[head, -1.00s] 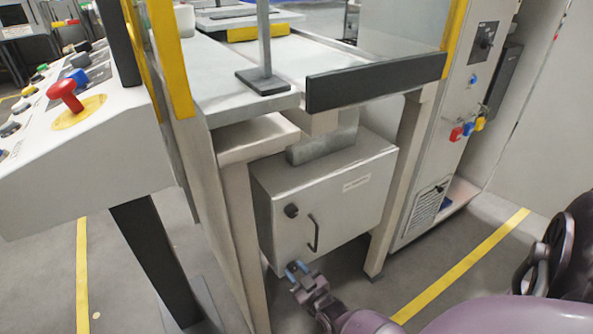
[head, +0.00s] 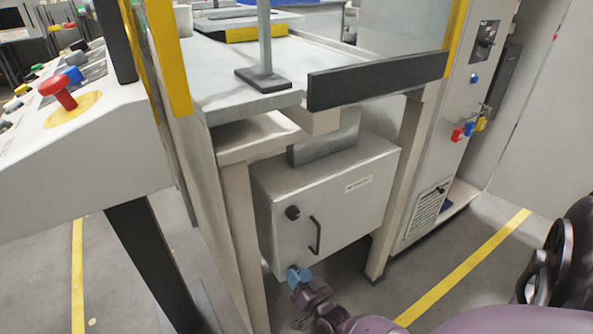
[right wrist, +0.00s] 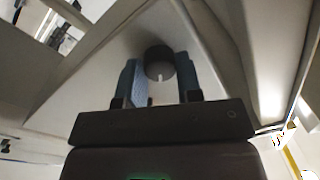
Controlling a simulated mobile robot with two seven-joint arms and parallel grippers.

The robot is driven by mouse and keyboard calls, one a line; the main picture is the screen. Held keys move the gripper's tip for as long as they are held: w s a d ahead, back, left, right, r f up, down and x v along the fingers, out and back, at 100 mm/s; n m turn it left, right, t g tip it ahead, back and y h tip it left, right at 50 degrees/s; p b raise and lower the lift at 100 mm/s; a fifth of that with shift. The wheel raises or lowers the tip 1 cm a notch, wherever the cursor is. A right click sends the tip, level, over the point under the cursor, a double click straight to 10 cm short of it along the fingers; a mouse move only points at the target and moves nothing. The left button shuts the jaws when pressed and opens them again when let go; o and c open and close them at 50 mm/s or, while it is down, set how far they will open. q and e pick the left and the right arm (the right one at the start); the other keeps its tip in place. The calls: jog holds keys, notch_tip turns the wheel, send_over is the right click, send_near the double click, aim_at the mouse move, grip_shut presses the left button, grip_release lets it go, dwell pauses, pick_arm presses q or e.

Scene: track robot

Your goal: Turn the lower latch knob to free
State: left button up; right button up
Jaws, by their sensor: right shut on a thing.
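The grey box (head: 345,225) hangs under the workbench, with its door facing me. A black upper latch knob (head: 292,212) and a black bar handle (head: 315,235) are on the door. My right gripper (head: 297,274) is at the door's lower left corner and hides the lower knob in the head view. In the right wrist view, the round dark lower latch knob (right wrist: 159,60) sits between the blue fingers of my right gripper (right wrist: 160,80), which is shut on it. A small pale mark shows on the knob's near side. My left gripper is out of view.
A table leg (head: 243,245) stands just left of the box and another leg (head: 395,200) stands to its right. A sloped console with a red button (head: 58,90) is at the left. Open floor with a yellow line (head: 465,265) lies to the right.

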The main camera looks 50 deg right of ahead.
pick_arm(q)
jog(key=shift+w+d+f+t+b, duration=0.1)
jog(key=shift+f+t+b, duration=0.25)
jog(key=shift+b, duration=0.75)
pick_arm(e)
jog(key=m, duration=1)
jog(key=shift+f+m+h, duration=0.1)
jog(key=shift+m+h, duration=0.2)
jog(key=o, duration=0.9)
jog(key=shift+o, duration=0.2)
